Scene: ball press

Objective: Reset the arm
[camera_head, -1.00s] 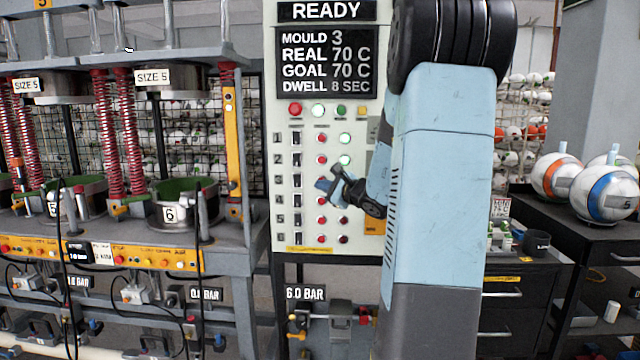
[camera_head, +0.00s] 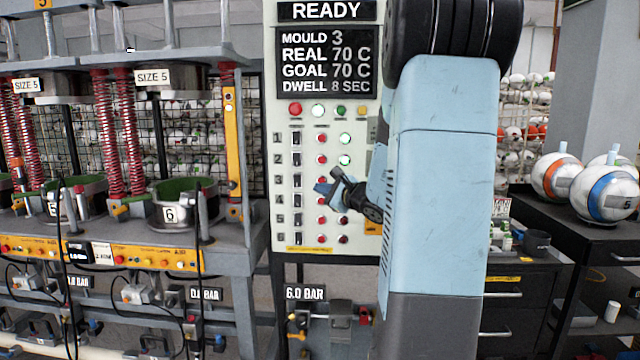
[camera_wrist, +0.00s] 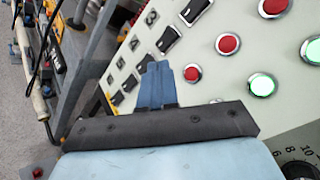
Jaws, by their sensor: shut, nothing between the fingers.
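My gripper (camera_head: 324,187) is in front of the lower middle of the control panel (camera_head: 284,235), near its rows of numbered switches and round lamps. In the wrist view its blue fingers (camera_wrist: 156,85) are together with nothing between them. They point toward the panel's black switches (camera_wrist: 167,40); I cannot tell whether they touch the panel. My blue arm hangs over the panel's right side and hides part of it. The panel display (camera_head: 326,62) reads READY, mould 3, real 70 C, goal 70 C, dwell 8 sec.
The press with moulds (camera_head: 186,208) and red springs stands at the left. A dark cart (camera_head: 590,240) with balls (camera_head: 605,192) stands at the right. A valve unit marked 6.0 BAR (camera_head: 335,315) is below the panel. Black cables hang before the press.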

